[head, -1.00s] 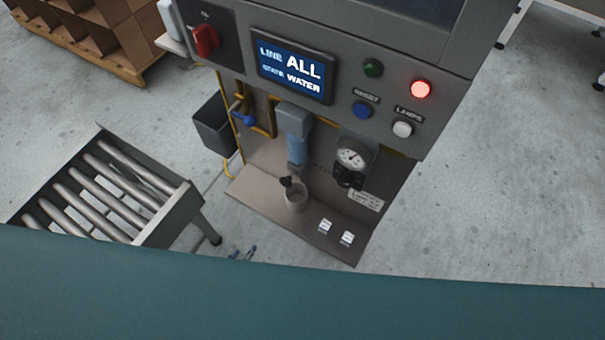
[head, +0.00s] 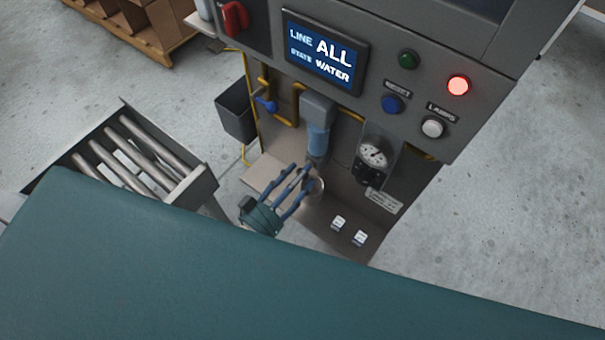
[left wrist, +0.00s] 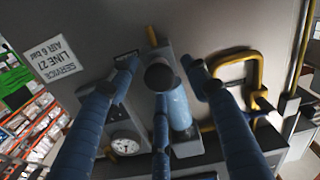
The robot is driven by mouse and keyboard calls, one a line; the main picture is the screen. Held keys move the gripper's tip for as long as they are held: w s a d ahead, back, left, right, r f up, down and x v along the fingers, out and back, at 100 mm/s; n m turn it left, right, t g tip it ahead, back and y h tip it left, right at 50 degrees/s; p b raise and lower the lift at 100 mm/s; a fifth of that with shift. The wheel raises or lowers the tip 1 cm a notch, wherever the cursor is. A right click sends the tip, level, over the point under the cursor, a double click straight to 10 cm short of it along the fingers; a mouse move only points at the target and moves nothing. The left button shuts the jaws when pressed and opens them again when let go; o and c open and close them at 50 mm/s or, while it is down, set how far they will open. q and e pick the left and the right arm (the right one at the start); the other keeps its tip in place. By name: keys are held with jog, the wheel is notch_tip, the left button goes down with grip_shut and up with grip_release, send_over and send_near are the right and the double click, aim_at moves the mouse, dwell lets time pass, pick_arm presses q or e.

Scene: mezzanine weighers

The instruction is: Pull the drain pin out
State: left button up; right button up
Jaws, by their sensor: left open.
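The filter unit (head: 318,108) with its blue bowl (head: 317,138) hangs on the grey machine's recessed panel. The blue bowl also shows in the left wrist view (left wrist: 180,107). A dark round knob (left wrist: 159,77), which looks like the drain pin's head, sits by the bowl's end. My left gripper (head: 305,172) is open with its fingers spread, reaching up to the area under the bowl. In the left wrist view the knob appears between the spread fingers, with no clear contact. In the head view the fingers hide the knob. My right gripper is not in view.
A small cup (head: 316,190) stands on the shelf below the bowl, partly behind the fingers. A pressure gauge (head: 373,152) is right of the bowl. Yellow pipe (head: 284,122) with a blue valve handle (head: 266,106) lies left. A roller conveyor (head: 205,185) stands at left.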

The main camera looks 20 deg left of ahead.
pick_arm(q)
jog(key=shift+w+d, duration=0.25)
jog(key=shift+w, duration=0.4)
grip_shut()
jog(key=v, duration=0.2)
jog(key=shift+s+a+p, duration=0.15)
jog(key=shift+s+p, duration=0.15)
jog(key=shift+p, duration=0.05)
grip_release()
jog(key=shift+s, duration=0.15)
jog(key=shift+a, duration=0.1)
